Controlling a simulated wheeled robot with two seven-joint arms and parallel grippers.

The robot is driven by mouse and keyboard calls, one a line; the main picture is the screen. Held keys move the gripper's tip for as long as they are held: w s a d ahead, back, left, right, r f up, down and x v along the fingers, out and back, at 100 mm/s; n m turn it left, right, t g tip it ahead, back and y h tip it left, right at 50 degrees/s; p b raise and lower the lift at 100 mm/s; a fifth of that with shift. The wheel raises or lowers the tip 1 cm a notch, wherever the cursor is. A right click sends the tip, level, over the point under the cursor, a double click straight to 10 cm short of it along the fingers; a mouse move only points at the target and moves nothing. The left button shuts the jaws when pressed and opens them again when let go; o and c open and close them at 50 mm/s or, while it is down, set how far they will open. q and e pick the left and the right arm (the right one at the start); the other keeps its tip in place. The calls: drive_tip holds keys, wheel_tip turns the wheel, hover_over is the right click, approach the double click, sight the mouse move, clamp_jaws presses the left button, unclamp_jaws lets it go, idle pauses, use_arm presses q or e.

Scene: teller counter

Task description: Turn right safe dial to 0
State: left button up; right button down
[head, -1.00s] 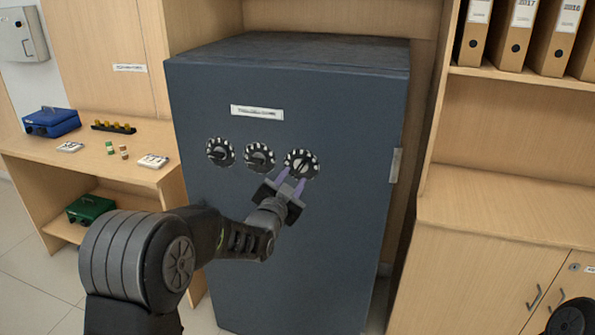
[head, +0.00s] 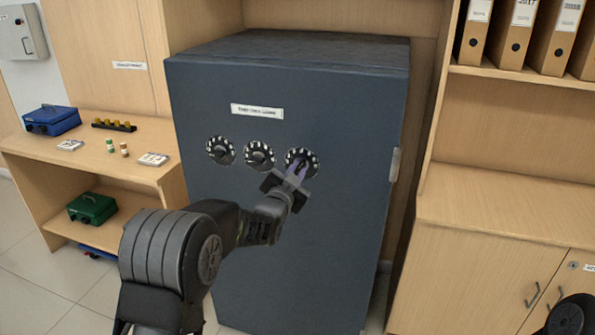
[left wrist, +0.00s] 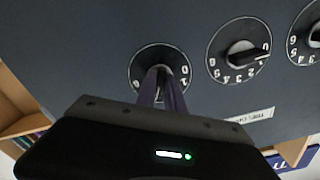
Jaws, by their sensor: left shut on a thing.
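The dark blue-grey safe (head: 280,240) stands in the middle of the head view with three round dials in a row. The right dial (head: 312,157) is the one my left gripper (head: 299,169) reaches; in the left wrist view this dial (left wrist: 136,72) is at the left. My left gripper's purple fingers (left wrist: 162,95) are shut on the dial's knob, which they mostly hide. A 0 and a 1 show on the dial's right side in the wrist view; its pointer cannot be read. The middle dial (head: 259,155) and left dial (head: 220,151) are untouched. My right gripper is not in view.
A wooden shelf desk (head: 130,168) at the left holds a blue cash box (head: 51,120), coin rack and small items, with a green box (head: 91,208) below. A wooden cabinet (head: 500,215) stands at the right.

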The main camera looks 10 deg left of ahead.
use_arm(q)
clamp_jaws()
drive_tip(key=shift+f+n+b, duration=0.2)
drive_tip(key=shift+n+b, duration=0.4)
drive_tip(key=shift+b, duration=0.6)
drive_tip(key=n+b, duration=1)
drive_tip(key=b, duration=0.2)
drive_tip(key=shift+b, duration=0.4)
drive_tip(key=n+b, duration=0.2)
drive_tip(key=n, duration=0.1)
drive_tip(key=n+b, duration=0.2)
drive_tip(key=n, duration=0.1)
drive_tip(key=shift+r+n, duration=0.1)
drive_tip(key=shift+n, duration=0.2)
drive_tip(key=n+b, duration=0.1)
drive_tip(key=n, duration=0.2)
drive_tip(key=shift+n+b, duration=0.3)
drive_tip(key=shift+b, duration=0.05)
drive_tip(key=shift+r+n+b, duration=0.1)
drive_tip(key=shift+n+b, duration=0.3)
drive_tip(key=shift+n, duration=0.9)
